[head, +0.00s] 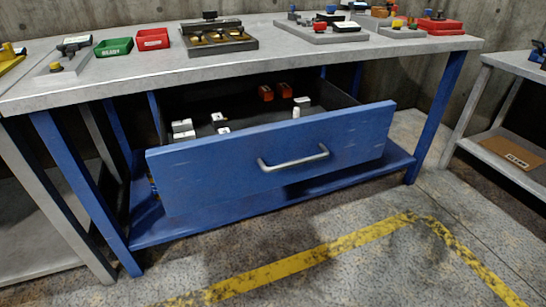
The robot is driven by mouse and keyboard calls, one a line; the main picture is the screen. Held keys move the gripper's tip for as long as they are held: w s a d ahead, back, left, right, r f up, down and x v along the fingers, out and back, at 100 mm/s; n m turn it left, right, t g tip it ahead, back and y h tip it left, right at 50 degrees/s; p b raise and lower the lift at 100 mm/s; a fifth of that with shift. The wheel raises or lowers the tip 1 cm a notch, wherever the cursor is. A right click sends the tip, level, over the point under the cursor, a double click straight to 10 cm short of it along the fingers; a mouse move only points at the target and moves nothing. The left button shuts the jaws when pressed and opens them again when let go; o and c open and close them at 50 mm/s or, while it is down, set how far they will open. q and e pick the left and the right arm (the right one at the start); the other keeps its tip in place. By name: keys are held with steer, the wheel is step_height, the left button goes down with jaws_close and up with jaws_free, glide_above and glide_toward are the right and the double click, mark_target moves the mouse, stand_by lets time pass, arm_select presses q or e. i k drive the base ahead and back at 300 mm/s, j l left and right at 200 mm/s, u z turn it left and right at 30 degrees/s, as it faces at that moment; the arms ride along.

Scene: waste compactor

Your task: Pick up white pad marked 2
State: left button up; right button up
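A blue drawer (220,172) under the workbench is pulled open. Several small white blocks lie inside it. Two white blocks sit at the left, one white block (182,125) just behind another white block (184,135). Near them are a white piece with dark marks (217,117) and another small white piece (223,130). At the right are a flat white piece (302,101) and a small upright white piece (296,112). The markings are too small to read, so I cannot tell which pad carries a 2. Neither gripper is in view.
Two orange-red items (266,92) lie at the drawer's back. The drawer's handle (293,160) faces me. The grey benchtop (150,80) above holds a green bin (114,47), a red bin (152,39) and fixtures. The floor in front, with yellow tape (330,250), is clear.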

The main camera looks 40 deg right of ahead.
mark_target(189, 135)
steer(key=i+l+z, duration=0.15)
steer(key=i+z, duration=0.3)
steer(key=i, duration=0.5)
